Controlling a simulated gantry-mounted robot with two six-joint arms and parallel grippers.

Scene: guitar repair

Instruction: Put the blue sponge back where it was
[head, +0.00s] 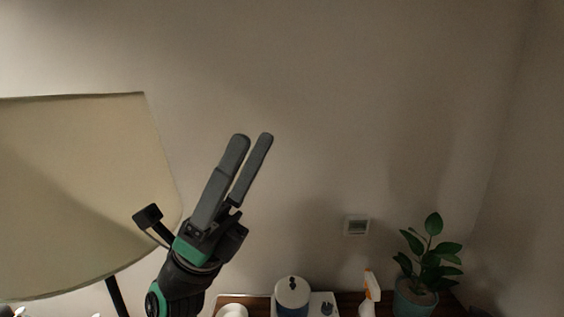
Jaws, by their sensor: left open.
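No blue sponge is visible in the head view. My left gripper (253,140) is raised in front of the bare wall, pointing up and slightly right. Its two grey fingers are a little apart, with nothing between them. It is well above the wooden surface at the bottom of the picture. My right gripper does not show.
A large cream lampshade (70,190) fills the left side. Along the bottom, a wooden top (350,299) holds a white-lidded blue canister (292,297), a spray bottle (370,293) and a potted plant (428,262). The upper wall is clear.

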